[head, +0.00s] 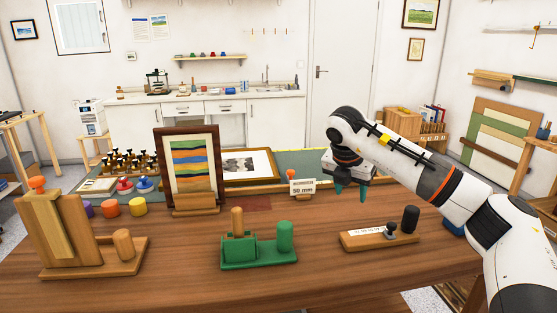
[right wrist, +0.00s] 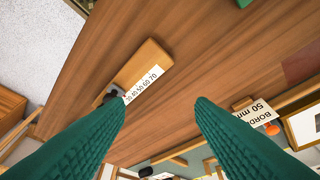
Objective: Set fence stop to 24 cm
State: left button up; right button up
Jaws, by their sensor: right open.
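The fence stop is a wooden rail (head: 372,243) on the table at the right, with a white number scale (head: 365,234) along it. A small dark knob (head: 391,231) sits on the rail at the right end of the scale, beside a taller black post (head: 410,219). In the right wrist view the rail (right wrist: 143,63) and its scale (right wrist: 142,84) show, with numbers up to 70. The dark knob is mostly hidden behind a finger there. My right gripper (head: 350,192) is open and empty, in the air above and behind the rail. My left gripper is not in view.
A green block holder (head: 258,251) stands left of the rail, and a wooden corner stand (head: 90,255) at far left. A "BORDER 50 mm" card (head: 302,187) and a framed striped picture (head: 190,165) stand behind. The table (head: 330,275) is clear in front of the rail.

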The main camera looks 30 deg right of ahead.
aim_at(289, 175)
jog(key=i, duration=1.15)
